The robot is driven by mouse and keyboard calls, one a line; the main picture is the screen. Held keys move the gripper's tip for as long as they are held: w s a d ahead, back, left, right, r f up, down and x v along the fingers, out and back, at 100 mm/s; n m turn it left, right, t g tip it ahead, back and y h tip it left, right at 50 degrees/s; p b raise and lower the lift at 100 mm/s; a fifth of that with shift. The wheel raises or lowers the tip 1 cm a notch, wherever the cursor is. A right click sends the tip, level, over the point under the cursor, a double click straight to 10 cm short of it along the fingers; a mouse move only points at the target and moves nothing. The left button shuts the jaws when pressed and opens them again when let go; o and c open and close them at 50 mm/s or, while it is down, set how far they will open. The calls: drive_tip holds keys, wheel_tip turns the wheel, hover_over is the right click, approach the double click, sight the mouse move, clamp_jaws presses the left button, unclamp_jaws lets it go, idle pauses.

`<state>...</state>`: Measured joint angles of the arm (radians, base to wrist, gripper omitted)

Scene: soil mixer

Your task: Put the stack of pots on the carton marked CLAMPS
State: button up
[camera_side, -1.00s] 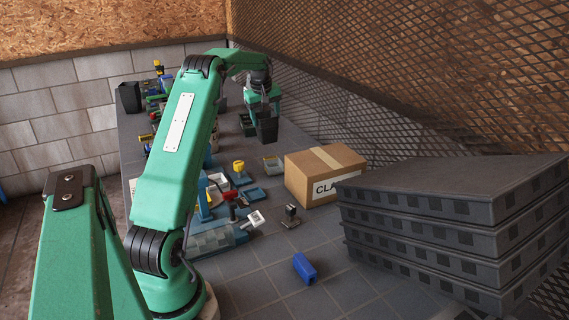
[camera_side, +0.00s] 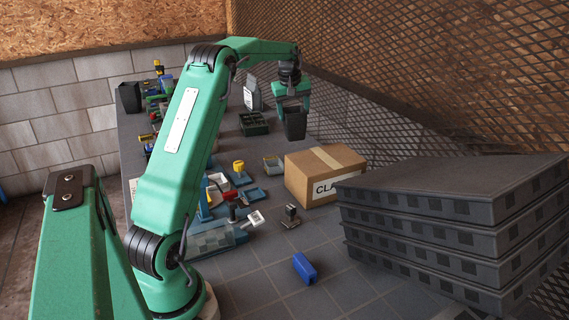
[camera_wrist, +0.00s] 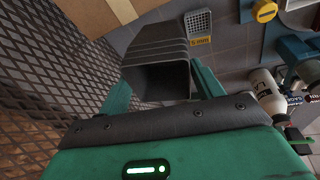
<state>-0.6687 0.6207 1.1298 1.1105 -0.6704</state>
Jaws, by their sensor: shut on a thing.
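The stack of dark grey pots (camera_side: 295,124) hangs upright in my gripper (camera_side: 293,106). In the wrist view the nested rims of the pot stack (camera_wrist: 156,52) show between the two green fingers of my gripper (camera_wrist: 165,85), which are shut on it. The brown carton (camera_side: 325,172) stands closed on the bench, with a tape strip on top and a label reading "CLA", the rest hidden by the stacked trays. The pots are above and behind the carton, a little to its left and apart from it. A carton corner (camera_wrist: 92,14) shows at the top left of the wrist view.
Large black trays (camera_side: 455,205) are piled right of the carton. A mesh wall (camera_side: 380,130) runs close behind it. A blue block (camera_side: 305,268) and a small dark device (camera_side: 291,215) lie in front. Tools and bottles crowd the bench to the left.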

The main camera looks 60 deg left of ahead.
drive_tip(key=w+d+r+m, duration=0.1)
drive_tip(key=d+r, duration=0.1)
drive_tip(key=d, duration=0.5)
drive_tip(key=w+d+r+m, duration=0.1)
drive_tip(key=d+r+m, duration=0.1)
drive_tip(key=d, duration=0.6)
drive_tip(key=w+d+r+m+h, duration=0.1)
drive_tip(key=d+r, duration=0.3)
drive_tip(key=d, duration=0.4)
drive_tip(key=shift+w+d+r+m, duration=0.15)
drive_tip(key=shift+w+m, duration=0.15)
drive_tip(key=shift+w, duration=0.25)
drive_tip(key=a+f, duration=0.7)
drive_tip(key=a, duration=0.4)
drive_tip(key=shift+w+a, duration=0.4)
drive_tip(key=shift+w, duration=0.05)
drive_tip(key=shift+f, duration=0.1)
drive_tip(key=shift+s+x, duration=0.2)
drive_tip(key=shift+x, duration=0.75)
drive_tip(key=shift+s+x, duration=0.25)
drive_tip(key=shift+x, duration=0.7)
drive_tip(key=shift+d+f, duration=0.2)
